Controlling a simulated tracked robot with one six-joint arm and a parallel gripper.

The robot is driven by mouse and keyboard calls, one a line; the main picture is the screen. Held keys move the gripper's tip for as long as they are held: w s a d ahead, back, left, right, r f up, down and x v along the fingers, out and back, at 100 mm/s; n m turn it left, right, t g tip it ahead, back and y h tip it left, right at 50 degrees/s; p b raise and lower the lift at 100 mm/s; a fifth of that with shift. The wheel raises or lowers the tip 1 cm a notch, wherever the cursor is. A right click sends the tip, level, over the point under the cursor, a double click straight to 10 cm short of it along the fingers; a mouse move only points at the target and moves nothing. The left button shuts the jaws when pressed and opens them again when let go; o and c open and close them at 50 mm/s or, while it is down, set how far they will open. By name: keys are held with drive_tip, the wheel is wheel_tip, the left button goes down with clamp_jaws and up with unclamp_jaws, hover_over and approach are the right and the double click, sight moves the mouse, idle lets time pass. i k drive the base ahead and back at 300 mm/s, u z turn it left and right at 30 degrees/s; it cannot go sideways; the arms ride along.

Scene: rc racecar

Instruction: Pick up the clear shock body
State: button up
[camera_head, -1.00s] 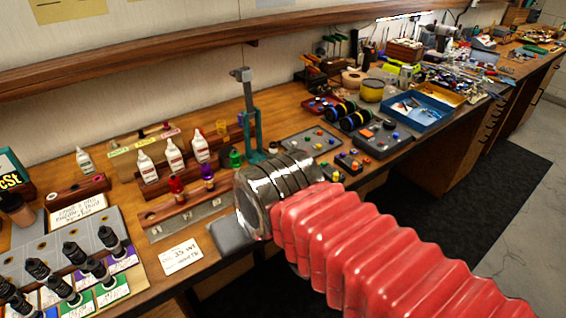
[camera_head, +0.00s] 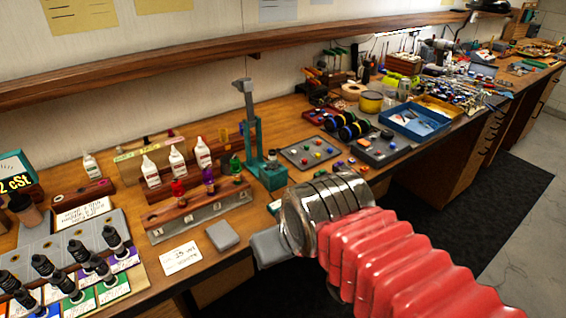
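My arm, red bellows with a shiny metal cuff (camera_head: 325,213), reaches in from the lower right over the bench's front edge. A plain grey part (camera_head: 268,247) shows just left of the cuff; it may belong to my gripper, but no fingers can be made out. A teal stand (camera_head: 254,150) with a grey upright stands on the bench behind and left of the cuff. A small pale, clear-looking piece (camera_head: 272,156) sits at its right side; I cannot tell whether it is the clear shock body. No other clear shock body can be made out.
White bottles (camera_head: 177,160) and a wooden rack (camera_head: 195,210) stand left of the stand. A grey pad (camera_head: 222,235) and note card (camera_head: 181,257) lie near the front edge. Parts trays (camera_head: 312,150) and a blue tray (camera_head: 414,121) lie right.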

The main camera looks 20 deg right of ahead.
sight(272, 165)
drive_tip(key=z, duration=1.2)
drive_tip(key=k, duration=0.55)
drive_tip(key=u, duration=0.75)
drive_tip(key=i, duration=0.95)
drive_tip(key=z, duration=0.1)
